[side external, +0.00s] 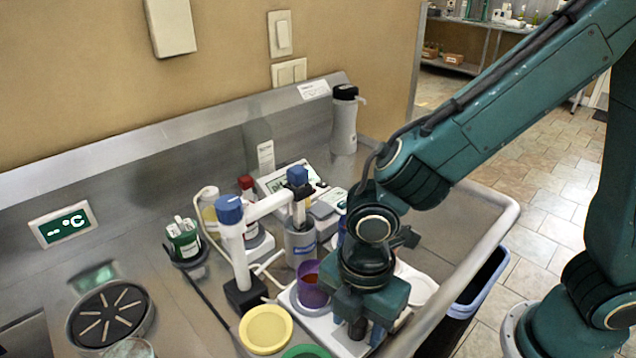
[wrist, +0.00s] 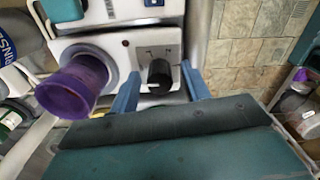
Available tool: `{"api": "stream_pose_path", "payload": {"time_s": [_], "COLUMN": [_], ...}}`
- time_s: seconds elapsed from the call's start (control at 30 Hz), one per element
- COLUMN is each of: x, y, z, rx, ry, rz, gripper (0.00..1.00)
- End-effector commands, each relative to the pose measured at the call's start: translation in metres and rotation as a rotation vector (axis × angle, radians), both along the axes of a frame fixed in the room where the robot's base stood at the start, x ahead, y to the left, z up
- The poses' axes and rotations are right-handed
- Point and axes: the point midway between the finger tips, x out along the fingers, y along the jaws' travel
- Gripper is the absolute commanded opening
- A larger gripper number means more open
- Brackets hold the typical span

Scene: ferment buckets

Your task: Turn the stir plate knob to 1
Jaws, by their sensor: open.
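The stir plate (wrist: 115,47) is a white box with a round plate on top, carrying a purple cup (wrist: 75,86). The black knob (wrist: 159,72) sits on the stir plate's front panel, with small marks too blurred to read. My gripper (wrist: 160,78) is open, its two blue fingers on either side of the knob with gaps showing. In the side view my gripper (side external: 366,318) is low over the stir plate's near right end.
A white pipe stand with blue caps (side external: 229,210) rises left of the stir plate. A yellow lid (side external: 266,328) and a green lid (side external: 306,352) lie in front. A dark bin (side external: 480,285) stands beyond the counter's right edge.

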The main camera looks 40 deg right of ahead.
Motion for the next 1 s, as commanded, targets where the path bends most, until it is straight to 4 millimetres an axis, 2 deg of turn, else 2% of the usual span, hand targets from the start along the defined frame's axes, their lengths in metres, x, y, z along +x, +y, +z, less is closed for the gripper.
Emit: {"api": "stream_pose_path", "payload": {"time_s": [0.27,0.5,1.0], "x": [-0.0002,-0.0001,0.0001], "y": [-0.0001,0.0000,0.0001], "z": [-0.0011,-0.0008,-0.0004], "rx": [0.000,0.000,0.000], "ry": [0.000,0.000,0.000], "rz": [0.000,0.000,-0.082], "gripper": [0.47,0.02,0.02]}}
